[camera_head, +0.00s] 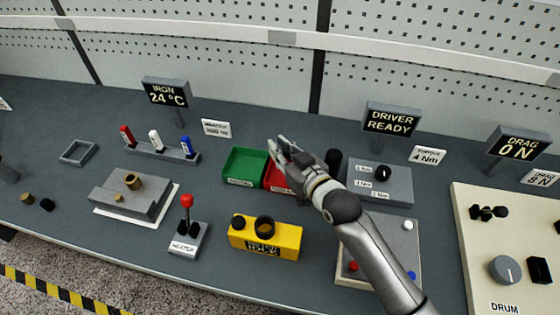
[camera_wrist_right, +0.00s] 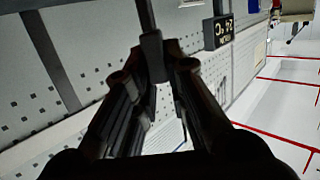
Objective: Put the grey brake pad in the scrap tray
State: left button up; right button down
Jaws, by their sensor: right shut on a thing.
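My right gripper (camera_head: 279,150) is above the red tray (camera_head: 277,181) and the inner edge of the green tray (camera_head: 243,167). It is shut on a small dark grey piece, which I take to be the grey brake pad (camera_wrist_right: 153,56), between its fingertips in the right wrist view. In the head view the fingers largely hide this piece. The red tray is partly hidden by the gripper, and its label is too small to read surely. My left gripper is not in view.
A yellow box (camera_head: 266,240) stands in front of the trays. A grey box with a black knob (camera_head: 381,184) is to the right. A rack with red, white and blue handles (camera_head: 162,150) and a red-knobbed lever (camera_head: 187,215) are to the left.

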jog(key=shift+f, duration=0.9)
jog(key=shift+w+a+f, duration=0.1)
jog(key=shift+a+f, duration=0.05)
jog(key=shift+f, duration=1.55)
jog(key=c, duration=1.5)
grip_release()
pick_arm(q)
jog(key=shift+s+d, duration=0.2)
pick_arm(e)
jog(key=shift+o, duration=0.2)
